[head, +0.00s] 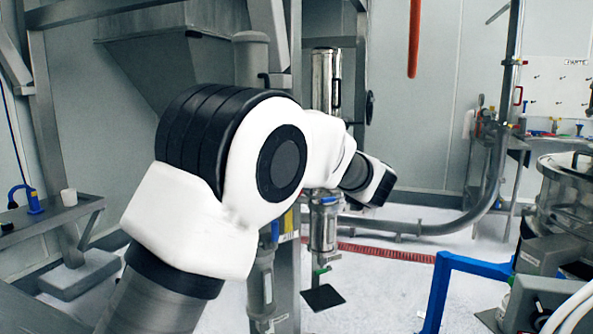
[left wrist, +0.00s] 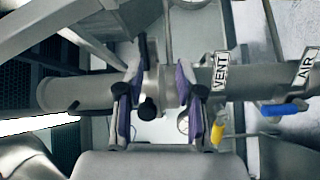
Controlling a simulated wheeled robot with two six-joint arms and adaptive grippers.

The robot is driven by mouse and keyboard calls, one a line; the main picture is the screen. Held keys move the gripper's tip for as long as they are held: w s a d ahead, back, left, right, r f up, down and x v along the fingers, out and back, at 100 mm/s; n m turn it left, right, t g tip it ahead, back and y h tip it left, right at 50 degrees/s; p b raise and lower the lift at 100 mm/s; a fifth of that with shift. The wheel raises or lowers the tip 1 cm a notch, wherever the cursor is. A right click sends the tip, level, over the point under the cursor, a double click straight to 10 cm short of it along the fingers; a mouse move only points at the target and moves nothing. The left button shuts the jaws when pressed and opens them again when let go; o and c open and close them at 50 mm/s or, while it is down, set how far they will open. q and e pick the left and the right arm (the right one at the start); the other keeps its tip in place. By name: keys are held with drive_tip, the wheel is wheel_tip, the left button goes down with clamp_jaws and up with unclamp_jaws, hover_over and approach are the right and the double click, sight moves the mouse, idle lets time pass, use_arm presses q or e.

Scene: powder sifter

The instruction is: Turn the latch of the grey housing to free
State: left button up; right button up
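In the left wrist view a grey cylindrical housing (left wrist: 82,93) runs across the picture, with a ring clamp near its middle. A small black knob (left wrist: 149,108), likely part of the latch, shows in front of it. My left gripper (left wrist: 158,100) has its two purple-padded fingers apart, one on each side of the knob, with a visible gap. I cannot tell whether either finger touches the housing. In the head view my left arm fills the middle and its gripper is hidden past the black wrist end. My right gripper is not in view.

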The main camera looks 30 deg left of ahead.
use_arm(q)
drive_tip(key=w+a+r+n, duration=0.1)
drive_tip(key=w+a+r, duration=0.1)
drive_tip(key=a, duration=0.5)
drive_tip(key=shift+w+r+n, duration=0.25)
drive_tip(key=shift+w+n, duration=0.15)
drive_tip(key=shift+w, duration=0.25)
clamp_jaws()
